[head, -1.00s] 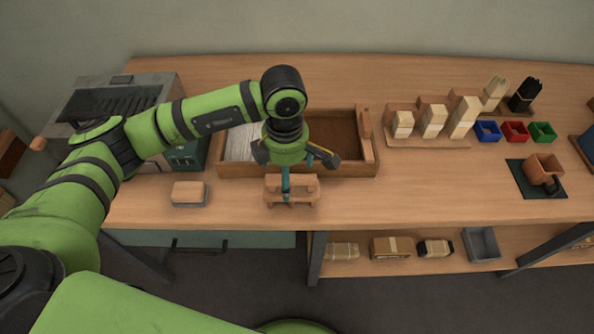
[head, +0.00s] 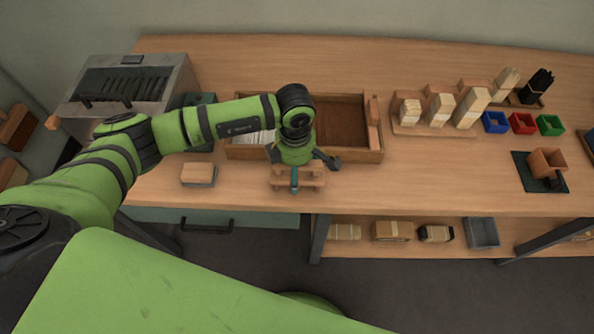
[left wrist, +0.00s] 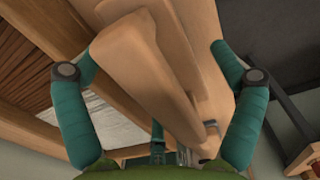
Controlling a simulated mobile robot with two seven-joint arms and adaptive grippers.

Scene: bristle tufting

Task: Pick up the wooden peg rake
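The wooden peg rake (head: 313,174) appears as a light wooden piece at the bench's front, just before the long wooden tray. My left gripper (head: 295,178) is down over it, with one teal finger in front of the wood. The far finger is hidden in the head view. In the left wrist view the rake's wood (left wrist: 165,75) fills the space between the two teal fingers of the left gripper (left wrist: 157,55). The fingers are spread wide on both sides; firm contact cannot be made out. My right gripper is not in view.
The tray (head: 350,157) stands right behind the rake. A wooden block (head: 198,173) lies to the left. Bare bench lies right of the rake.

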